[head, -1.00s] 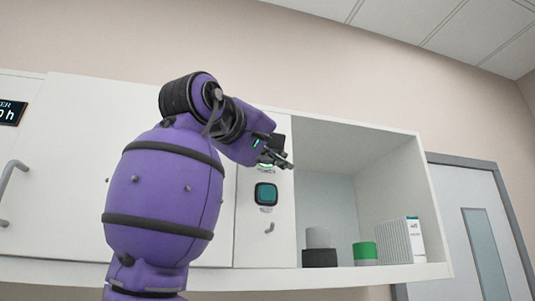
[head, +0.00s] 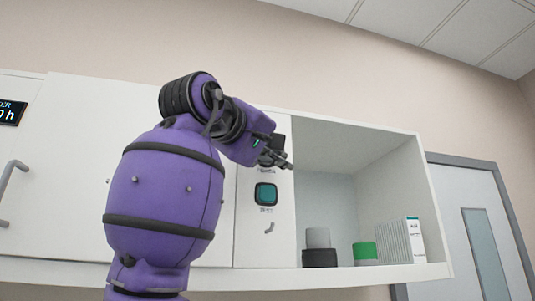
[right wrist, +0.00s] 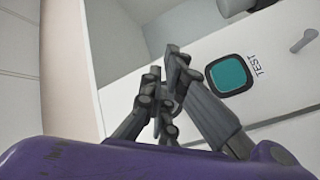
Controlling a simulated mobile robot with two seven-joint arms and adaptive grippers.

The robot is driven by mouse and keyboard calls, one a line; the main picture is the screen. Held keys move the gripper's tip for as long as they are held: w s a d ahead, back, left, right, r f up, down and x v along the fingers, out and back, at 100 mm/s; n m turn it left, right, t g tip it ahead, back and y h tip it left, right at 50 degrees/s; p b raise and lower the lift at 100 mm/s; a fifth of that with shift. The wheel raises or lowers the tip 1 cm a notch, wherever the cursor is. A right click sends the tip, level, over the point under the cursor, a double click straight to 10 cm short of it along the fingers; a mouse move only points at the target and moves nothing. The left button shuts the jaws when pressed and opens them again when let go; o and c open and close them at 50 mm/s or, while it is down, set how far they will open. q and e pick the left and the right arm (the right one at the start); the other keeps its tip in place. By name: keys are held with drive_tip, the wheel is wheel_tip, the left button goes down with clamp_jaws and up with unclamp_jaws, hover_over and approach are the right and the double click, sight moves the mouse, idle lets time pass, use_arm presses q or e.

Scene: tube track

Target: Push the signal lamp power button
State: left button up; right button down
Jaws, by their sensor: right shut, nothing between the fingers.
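My right gripper (head: 287,164) is shut and empty, in front of the narrow white panel (head: 248,235) on the wall cabinet. In the right wrist view its fingers (right wrist: 176,68) are together. A teal square button in a black frame (head: 266,194) sits just below the gripper; in the right wrist view this button (right wrist: 229,74) carries the label TEST. Part of a label shows right under the gripper, too small to read. Whatever sits above that label, perhaps the power button, is hidden by the gripper, so contact cannot be told. My left gripper is not in view.
A cabinet handle (head: 12,188) is far left.

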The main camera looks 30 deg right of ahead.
drive_tip(key=shift+s+a, duration=0.15)
drive_tip(key=shift+s, duration=0.45)
drive_tip(key=shift+s+a, duration=0.25)
drive_tip(key=shift+s, duration=0.7)
drive_tip(key=shift+s+a, duration=0.2)
drive_tip(key=shift+s, duration=0.8)
drive_tip(key=shift+s+a, duration=0.25)
drive_tip(key=shift+s, duration=0.7)
drive_tip(key=shift+w, duration=0.1)
